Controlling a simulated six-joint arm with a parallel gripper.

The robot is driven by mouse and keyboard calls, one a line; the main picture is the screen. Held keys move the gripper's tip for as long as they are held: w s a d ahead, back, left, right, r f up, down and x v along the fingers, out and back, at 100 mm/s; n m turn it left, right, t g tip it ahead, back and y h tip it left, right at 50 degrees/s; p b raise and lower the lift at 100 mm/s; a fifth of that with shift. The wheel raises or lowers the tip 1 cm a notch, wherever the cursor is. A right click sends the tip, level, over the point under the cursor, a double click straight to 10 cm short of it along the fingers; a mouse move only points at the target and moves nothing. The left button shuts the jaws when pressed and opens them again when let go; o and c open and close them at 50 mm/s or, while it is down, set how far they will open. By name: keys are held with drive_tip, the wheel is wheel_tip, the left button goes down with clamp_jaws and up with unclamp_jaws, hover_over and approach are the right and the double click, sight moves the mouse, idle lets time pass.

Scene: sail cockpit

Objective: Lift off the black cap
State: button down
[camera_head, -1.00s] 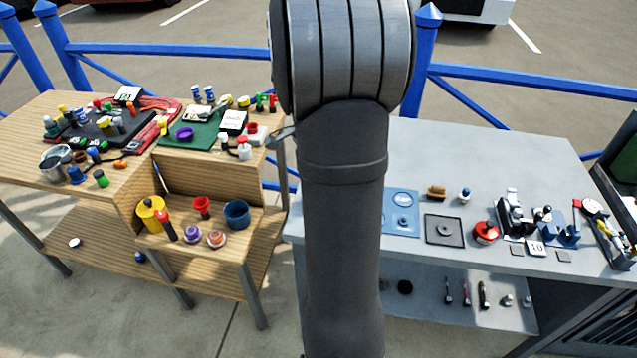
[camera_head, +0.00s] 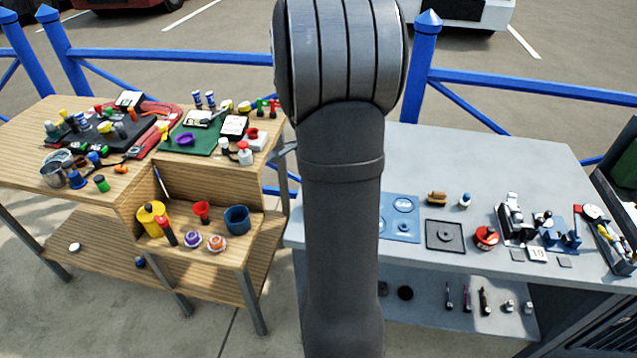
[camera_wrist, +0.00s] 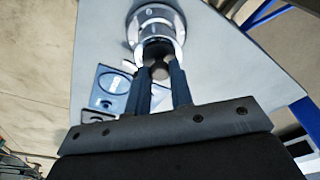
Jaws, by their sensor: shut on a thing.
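In the wrist view my gripper (camera_wrist: 160,66) is shut, with its two dark fingers on either side of a small dark round piece, which looks like the black cap (camera_wrist: 157,49). Just beyond it is a silver and dark cylindrical body (camera_wrist: 153,14) with a bright ring. I cannot tell whether the cap is apart from this body.
The grey table (camera_head: 480,165) carries a blue plate (camera_head: 402,229), a black square tray (camera_head: 445,236) and a red round item (camera_head: 486,237). A wooden bench (camera_head: 62,194) at left is crowded with small parts. Blue railings (camera_head: 520,80) run behind.

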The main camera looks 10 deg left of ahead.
drive_tip(key=shift+r, duration=0.65)
wheel_tip(320, 180, up, 3)
drive_tip(key=shift+r, duration=0.1)
drive_tip(key=s+d+r, duration=0.3)
drive_tip(key=d+r, duration=0.3)
drive_tip(key=d, duration=0.5)
drive_tip(key=shift+s+r, duration=0.15)
drive_tip(key=shift+r, duration=0.1)
drive_tip(key=shift+d+r, duration=0.1)
drive_tip(key=shift+r, duration=0.85)
